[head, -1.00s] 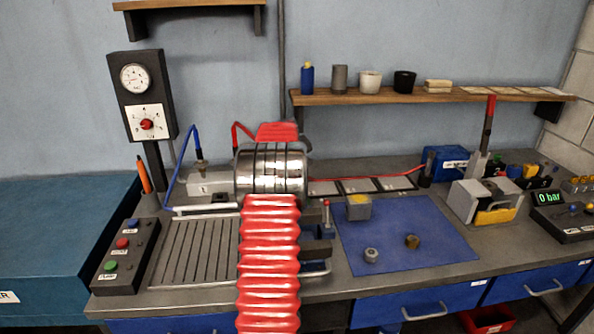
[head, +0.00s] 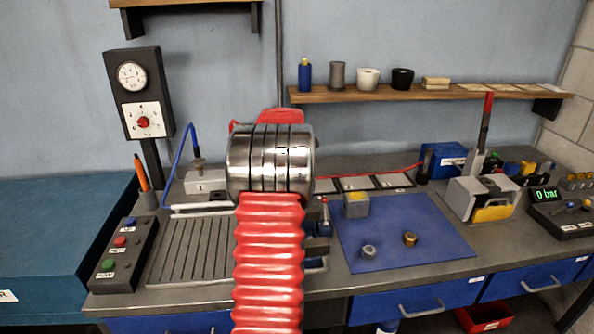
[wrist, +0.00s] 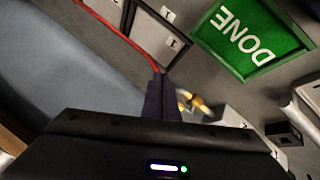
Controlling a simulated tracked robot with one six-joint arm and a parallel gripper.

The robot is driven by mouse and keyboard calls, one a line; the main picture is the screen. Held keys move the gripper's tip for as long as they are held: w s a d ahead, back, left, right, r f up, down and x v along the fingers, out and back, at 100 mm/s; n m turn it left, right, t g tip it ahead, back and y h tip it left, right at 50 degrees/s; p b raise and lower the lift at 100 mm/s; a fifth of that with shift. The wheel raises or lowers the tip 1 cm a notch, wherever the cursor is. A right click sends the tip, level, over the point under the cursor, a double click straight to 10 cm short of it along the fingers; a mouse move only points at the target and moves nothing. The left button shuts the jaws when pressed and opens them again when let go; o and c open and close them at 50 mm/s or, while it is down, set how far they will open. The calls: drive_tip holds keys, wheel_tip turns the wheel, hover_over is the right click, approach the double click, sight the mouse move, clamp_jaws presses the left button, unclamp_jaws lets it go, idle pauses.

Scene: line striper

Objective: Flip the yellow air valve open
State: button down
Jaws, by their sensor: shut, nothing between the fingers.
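I cannot tell for sure which yellow part is the air valve. In the wrist view a small yellow-brass piece (wrist: 190,100) shows just right of and beyond my fingertips, partly hidden by them. I cannot tell whether they touch it. My gripper (wrist: 162,78) is shut with nothing in it. In the head view my gripper is hidden behind my own arm. At the far right of the head view a dark panel with a green "0 bar" display (head: 546,195) carries small levers, too small to make out well.
A green DONE tray (wrist: 250,38) and a red line (wrist: 115,35) lie near my gripper in the wrist view. A blue mat (head: 410,235) holds small parts. A grey block with a yellow front piece (head: 492,213) and a tall red-tipped lever (head: 487,110) stand right of it.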

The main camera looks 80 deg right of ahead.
drive_tip(key=s+r, duration=0.1)
drive_tip(key=s+a+r, duration=0.1)
drive_tip(key=r, duration=0.1)
drive_tip(key=s+r, duration=0.1)
drive_tip(key=shift+s+a+r, duration=0.1)
drive_tip(key=shift+a+r, duration=0.25)
drive_tip(key=shift+a, duration=0.05)
idle(0.4)
